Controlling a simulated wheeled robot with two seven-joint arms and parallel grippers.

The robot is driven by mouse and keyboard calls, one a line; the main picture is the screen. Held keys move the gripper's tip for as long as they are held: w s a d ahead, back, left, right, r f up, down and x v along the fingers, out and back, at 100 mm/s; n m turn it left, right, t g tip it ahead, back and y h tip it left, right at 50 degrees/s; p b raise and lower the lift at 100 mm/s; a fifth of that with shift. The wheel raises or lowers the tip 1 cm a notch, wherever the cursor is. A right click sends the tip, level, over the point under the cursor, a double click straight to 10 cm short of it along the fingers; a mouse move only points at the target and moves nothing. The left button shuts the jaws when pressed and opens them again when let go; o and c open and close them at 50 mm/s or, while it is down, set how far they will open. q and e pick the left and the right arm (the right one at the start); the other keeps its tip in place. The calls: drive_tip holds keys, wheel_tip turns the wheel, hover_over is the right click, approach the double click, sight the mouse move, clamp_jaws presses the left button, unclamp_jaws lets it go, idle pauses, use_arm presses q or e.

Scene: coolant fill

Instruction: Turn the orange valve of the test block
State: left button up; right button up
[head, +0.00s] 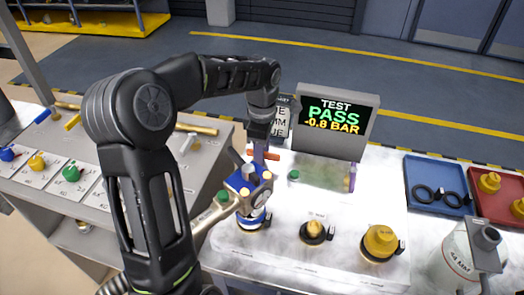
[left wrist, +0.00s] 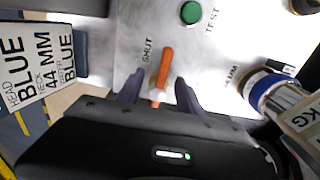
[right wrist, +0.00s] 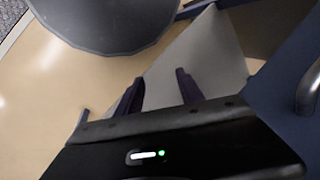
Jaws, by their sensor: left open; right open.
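The orange valve (left wrist: 163,70) has a bar handle on the white test block (left wrist: 215,60). In the left wrist view its near end lies between the fingers of my left gripper (left wrist: 159,95), which is open with a finger on each side. The word SHUT is printed left of the handle. In the head view the left gripper (head: 262,155) points down at the back left of the block, and part of the orange handle (head: 276,155) shows beside it. My right gripper (right wrist: 158,92) is open and empty in the right wrist view, and out of the head view.
A screen (head: 335,116) behind the block reads TEST PASS -0.8 BAR. A green button (head: 293,175) is near the valve. A blue-topped fitting (head: 249,182) stands close in front of the gripper. Black and yellow caps (head: 379,241) sit along the front. Blue and red trays are at right.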

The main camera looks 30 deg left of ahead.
use_arm(q)
drive_tip(key=shift+f, duration=0.1)
clamp_jaws()
idle(0.4)
